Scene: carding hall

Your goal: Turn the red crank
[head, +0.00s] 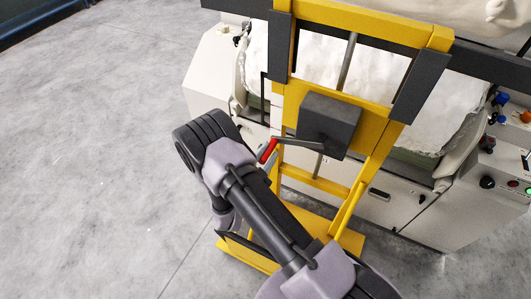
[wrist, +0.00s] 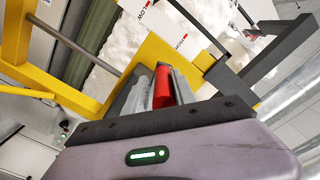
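The red crank's handle (head: 267,151) is at the end of a grey crank arm (head: 292,140). The arm comes off a dark grey box (head: 329,122) on a yellow frame and points left in the head view. My gripper (head: 270,158) is at the handle, partly hidden behind my own arm. In the wrist view, the red handle (wrist: 162,88) lies between the two ribbed fingers of my gripper (wrist: 161,76), with no clear gap on either side. The gripper looks shut on it. The crank arm is hidden in the wrist view.
The yellow frame (head: 390,140) with its dark side bars and yellow base (head: 250,256) surrounds the crank. Behind it stands a pale machine (head: 452,215) with white fibre (head: 372,75) and control knobs at the right. The grey floor (head: 90,150) at the left is clear.

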